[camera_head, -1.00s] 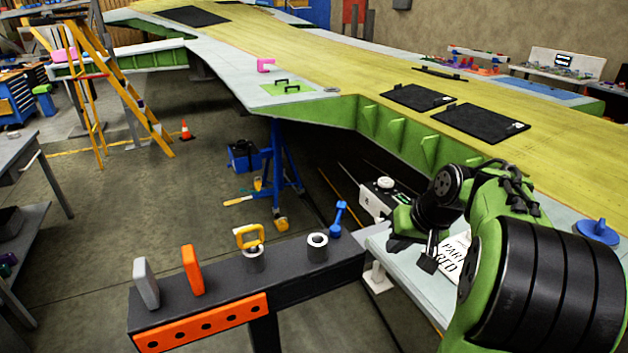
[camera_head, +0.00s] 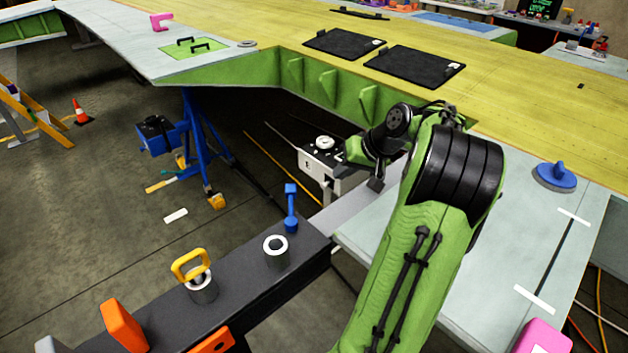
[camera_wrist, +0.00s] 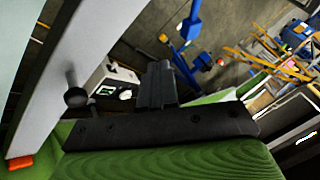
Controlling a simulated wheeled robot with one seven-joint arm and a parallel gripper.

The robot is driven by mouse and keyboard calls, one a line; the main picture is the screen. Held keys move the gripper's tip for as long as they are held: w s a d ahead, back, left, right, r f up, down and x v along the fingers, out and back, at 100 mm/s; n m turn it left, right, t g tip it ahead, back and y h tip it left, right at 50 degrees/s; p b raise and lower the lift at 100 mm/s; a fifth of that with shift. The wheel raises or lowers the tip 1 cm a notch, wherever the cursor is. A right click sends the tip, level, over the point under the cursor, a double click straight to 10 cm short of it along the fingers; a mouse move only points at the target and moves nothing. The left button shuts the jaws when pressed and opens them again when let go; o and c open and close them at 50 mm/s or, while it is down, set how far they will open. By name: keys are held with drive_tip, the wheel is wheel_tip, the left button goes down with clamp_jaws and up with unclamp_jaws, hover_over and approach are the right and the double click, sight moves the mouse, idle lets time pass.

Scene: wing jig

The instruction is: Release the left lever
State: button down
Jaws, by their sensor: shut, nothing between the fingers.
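My gripper (camera_head: 376,184) is shut and empty at the end of my green arm, beside the wing's inner edge. In the wrist view its dark closed fingers (camera_wrist: 160,85) point out over the floor. A dark ball-ended knob (camera_wrist: 77,97), which may be a lever, shows left of the fingers against a pale edge, apart from them. I cannot tell whether it is the left lever. A white box with a round dial (camera_head: 322,146) stands just left of my gripper; it also shows in the wrist view (camera_wrist: 113,88).
A dark beam (camera_head: 240,290) at front carries an orange block (camera_head: 122,325), a yellow handle (camera_head: 190,265) and a blue handle (camera_head: 291,207). The green-yellow wing (camera_head: 250,22) fills the back. A blue stand (camera_head: 200,150) is below it.

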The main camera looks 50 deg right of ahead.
sight(291, 206)
drive_tip(key=w+a+f+b, duration=0.3)
drive_tip(key=w+f, duration=0.4)
drive_tip(key=w, duration=0.1)
drive_tip(key=shift+w+a+f, duration=0.2)
drive_tip(key=shift+a+f, duration=0.1)
drive_tip(key=shift+f, duration=0.05)
drive_tip(key=shift+w+a+r, duration=0.1)
